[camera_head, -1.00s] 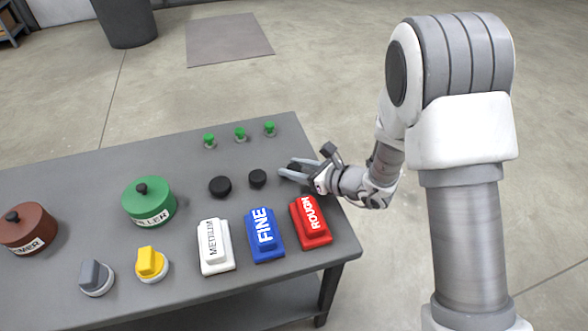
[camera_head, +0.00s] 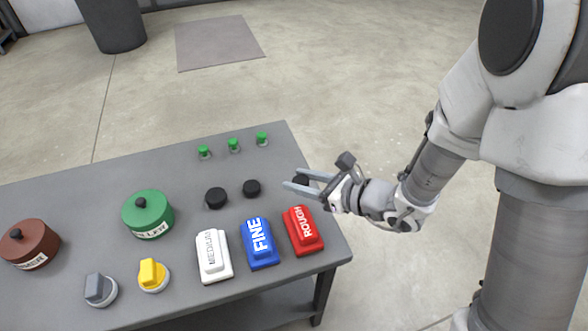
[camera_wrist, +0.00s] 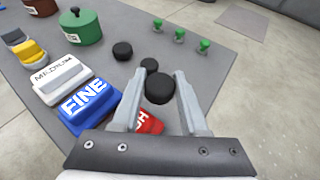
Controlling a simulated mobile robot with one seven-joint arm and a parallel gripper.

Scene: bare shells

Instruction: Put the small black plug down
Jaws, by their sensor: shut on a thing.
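My gripper (camera_head: 296,184) is over the right end of the grey table, behind the red ROUGH box (camera_head: 303,232). Its jaws are closed on a small black plug (camera_head: 300,180). In the wrist view this plug (camera_wrist: 159,88) sits between the two finger ends. I cannot tell whether its underside touches the tabletop. Two similar black plugs, one (camera_head: 216,198) farther left and one (camera_head: 251,188) nearer my gripper, stand on the table. They also show in the wrist view, one (camera_wrist: 122,50) to the left and one (camera_wrist: 150,65) just beyond the held plug.
The table (camera_head: 100,180) also carries a white MEDIUM box (camera_head: 213,257), a blue FINE box (camera_head: 260,243), a green pot (camera_head: 148,216), a brown pot (camera_head: 30,246), a yellow knob (camera_head: 152,275) and a grey knob (camera_head: 100,290). Small green pegs (camera_head: 233,145) line the back. Bare tabletop separates pegs and plugs.

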